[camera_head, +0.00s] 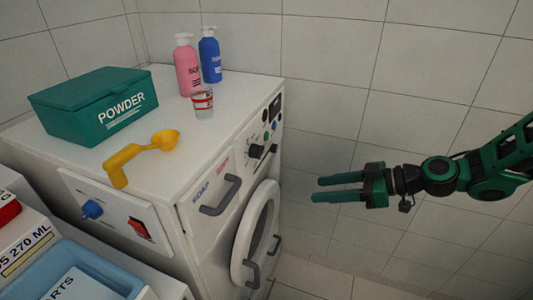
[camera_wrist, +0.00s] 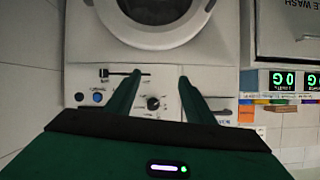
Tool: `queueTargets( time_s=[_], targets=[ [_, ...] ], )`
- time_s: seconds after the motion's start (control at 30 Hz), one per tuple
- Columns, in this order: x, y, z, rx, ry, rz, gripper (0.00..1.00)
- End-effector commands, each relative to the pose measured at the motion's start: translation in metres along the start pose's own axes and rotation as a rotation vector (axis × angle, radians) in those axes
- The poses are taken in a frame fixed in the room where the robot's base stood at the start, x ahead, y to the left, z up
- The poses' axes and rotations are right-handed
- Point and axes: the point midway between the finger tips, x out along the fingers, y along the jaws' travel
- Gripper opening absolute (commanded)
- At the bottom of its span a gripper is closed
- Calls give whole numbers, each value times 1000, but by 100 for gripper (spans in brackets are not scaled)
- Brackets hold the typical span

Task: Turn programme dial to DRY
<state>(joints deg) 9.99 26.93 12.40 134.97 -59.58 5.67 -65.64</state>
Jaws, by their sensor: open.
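The washing machine (camera_head: 150,140) stands at the left in the head view. A black round dial (camera_head: 256,151) sits on its front control panel, and it also shows in the wrist view (camera_wrist: 153,103), between my fingers as pictured. Its pointer setting and any DRY marking are too small to read. My gripper (camera_head: 318,189) is open and empty, to the right of the panel and apart from it, with its fingers pointing at the machine. Its two green fingers also show in the wrist view (camera_wrist: 162,80).
On top stand a green powder box (camera_head: 95,105), a yellow scoop (camera_head: 140,155), a cup (camera_head: 203,104), a pink bottle (camera_head: 187,68) and a blue bottle (camera_head: 210,58). Space around my gripper is clear.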

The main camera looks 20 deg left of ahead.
Motion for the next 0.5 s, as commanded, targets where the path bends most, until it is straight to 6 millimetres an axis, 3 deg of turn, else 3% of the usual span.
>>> queueTargets(
  time_s=[0.1, 0.2, 0.3, 0.5],
  targets=[
    [24, -1, -32, -58, 180, -26, 49],
    [33, 1, -54, -91, 302, -22, 49],
    [37, 3, -70, -108, 383, -11, 49],
    [42, 5, -82, -120, 441, -1, 49]
  ],
)
